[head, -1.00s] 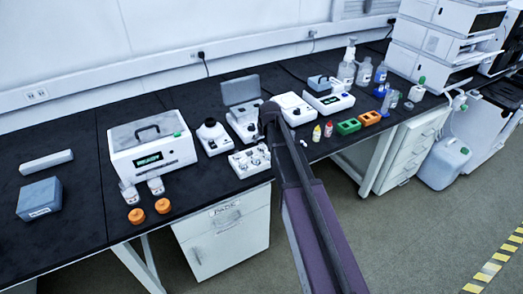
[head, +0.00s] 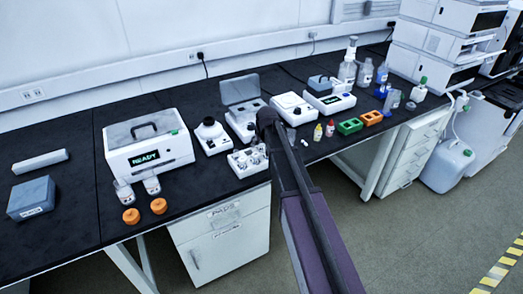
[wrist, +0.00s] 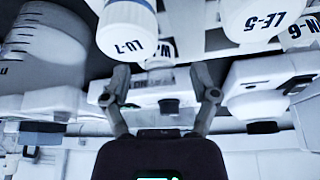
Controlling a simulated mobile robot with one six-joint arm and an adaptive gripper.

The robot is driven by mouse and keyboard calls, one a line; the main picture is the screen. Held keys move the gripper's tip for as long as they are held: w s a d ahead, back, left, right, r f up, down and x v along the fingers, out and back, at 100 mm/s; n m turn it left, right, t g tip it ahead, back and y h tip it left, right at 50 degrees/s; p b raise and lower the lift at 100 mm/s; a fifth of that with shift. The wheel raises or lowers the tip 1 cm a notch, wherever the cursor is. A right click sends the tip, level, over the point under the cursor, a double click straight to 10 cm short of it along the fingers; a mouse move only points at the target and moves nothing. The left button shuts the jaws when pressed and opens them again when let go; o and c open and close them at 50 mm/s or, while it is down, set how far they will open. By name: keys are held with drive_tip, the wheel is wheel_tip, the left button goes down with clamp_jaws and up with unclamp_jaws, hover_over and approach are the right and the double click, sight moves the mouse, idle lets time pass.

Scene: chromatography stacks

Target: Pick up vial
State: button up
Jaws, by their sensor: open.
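The frames do not tell which vial is meant. My gripper (wrist: 161,80) is open, with no vial seen between its fingertips; LU-1 is just beyond the left fingertip. In the head view my arm's end hides the gripper, beside a white rack (head: 238,170) holding several small vials.
A white instrument with a READY display (head: 148,155) stands left of the rack, with two orange caps (head: 145,212) in front. To the right are small yellow (head: 317,132) and red-capped bottles, and green (head: 349,126) and orange racks.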

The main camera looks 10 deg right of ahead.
idle(0.3)
drive_tip(key=c, duration=1)
drive_tip(key=shift+c, duration=0.2)
drive_tip(key=shift+r, duration=0.2)
wheel_tip(320, 180, up, 10)
drive_tip(key=p, duration=1)
drive_tip(key=shift+f, duration=0.2)
